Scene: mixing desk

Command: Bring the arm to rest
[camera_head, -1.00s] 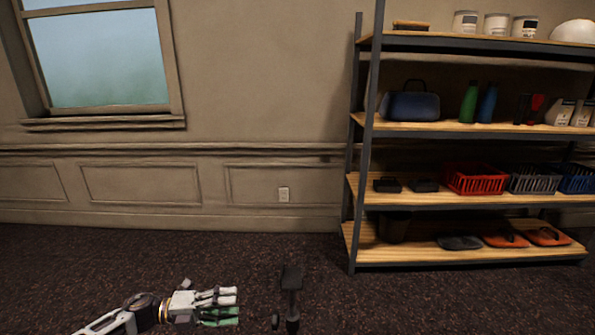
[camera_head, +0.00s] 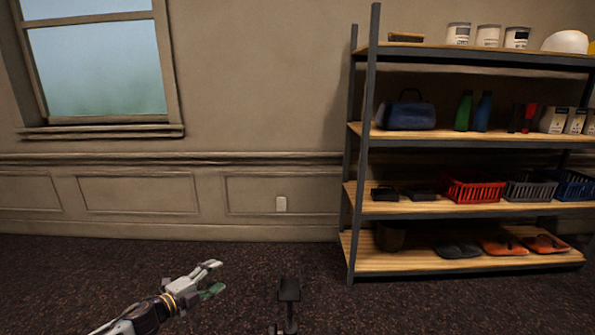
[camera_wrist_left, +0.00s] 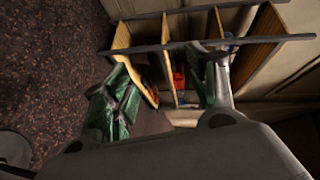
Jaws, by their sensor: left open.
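My left gripper (camera_head: 214,280) is low in the head view, above the dark carpet. It reaches in from the bottom left and points up and to the right. Its fingers are apart and nothing shows between them.
A metal shelf unit with wooden boards (camera_head: 440,262) stands at the right. It holds a blue bag (camera_head: 408,114), a red basket (camera_head: 474,191) and orange sandals (camera_head: 503,246).

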